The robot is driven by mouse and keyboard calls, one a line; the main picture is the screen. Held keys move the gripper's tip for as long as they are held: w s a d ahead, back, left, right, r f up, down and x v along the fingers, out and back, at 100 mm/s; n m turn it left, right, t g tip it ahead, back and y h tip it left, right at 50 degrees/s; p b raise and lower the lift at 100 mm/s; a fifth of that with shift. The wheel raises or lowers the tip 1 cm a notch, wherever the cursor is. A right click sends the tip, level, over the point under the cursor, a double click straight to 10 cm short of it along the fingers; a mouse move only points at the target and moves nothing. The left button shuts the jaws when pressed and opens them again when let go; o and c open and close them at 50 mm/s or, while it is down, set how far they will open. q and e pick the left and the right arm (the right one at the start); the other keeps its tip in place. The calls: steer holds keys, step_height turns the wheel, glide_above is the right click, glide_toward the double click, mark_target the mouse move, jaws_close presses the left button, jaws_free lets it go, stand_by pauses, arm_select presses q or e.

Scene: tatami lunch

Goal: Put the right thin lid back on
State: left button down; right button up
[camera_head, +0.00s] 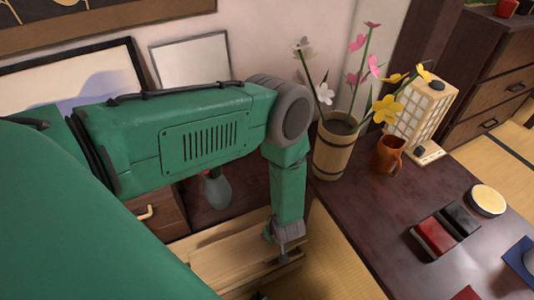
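My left gripper (286,248) hangs at the end of my green arm, which comes in from the left. It is low over a pale wooden box-like piece (232,262) with flat boards, at the bottom of the view. The fingers are small and partly hidden by the wrist, so I cannot tell whether they are open or touching the wood. No separate thin lid can be made out for certain; my arm hides much of the left side of the wood. My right gripper is out of view.
A dark table (370,225) holds a wooden flower bucket (335,155), an orange mug (389,156), a paper lantern (420,112), a red box (433,238), a black box (461,219) and a round pale-topped item (487,200). A dark green bottle (216,190) stands behind my arm.

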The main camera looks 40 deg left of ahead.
arm_select(q)
steer(key=shift+s+d+f, duration=0.1)
steer(key=shift+d+f, duration=0.1)
steer(key=shift+f, duration=0.2)
step_height(320, 180, down, 6)
steer(key=b, duration=0.5)
steer(key=shift+f, duration=0.25)
steer(key=shift+f+b, duration=0.75)
steer(key=shift+f, duration=0.1)
steer(key=shift+s, duration=0.1)
stand_by(0.4)
steer(key=c, duration=1.3)
jaws_free()
steer(key=v, duration=1.1)
steer(key=shift+d+r, duration=0.2)
steer(key=shift+r, duration=0.15)
